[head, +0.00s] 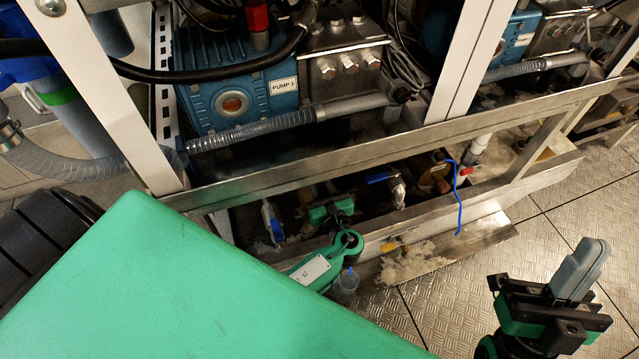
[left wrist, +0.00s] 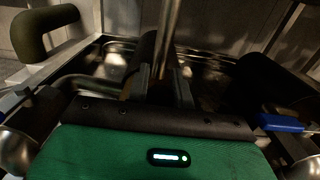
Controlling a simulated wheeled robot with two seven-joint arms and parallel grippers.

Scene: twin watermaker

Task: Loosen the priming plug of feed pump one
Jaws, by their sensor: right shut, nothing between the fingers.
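Feed pump one (head: 200,85) is the blue housing labelled PUMP 1 in the head view, behind the white frame. Its steel head (head: 350,42) carries a row of hex plugs (head: 348,65). I cannot tell which fitting is the priming plug. My right gripper (head: 585,258) is shut and empty over the floor at the lower right, well away from the pump. My left gripper (left wrist: 163,72) is low at the skid, below the pump. In the left wrist view its dark fingers stand apart, with a metal pipe (left wrist: 170,30) showing in line with the gap.
A steel rail (head: 390,143) crosses in front of the pump. A second blue pump (head: 515,40) stands right.

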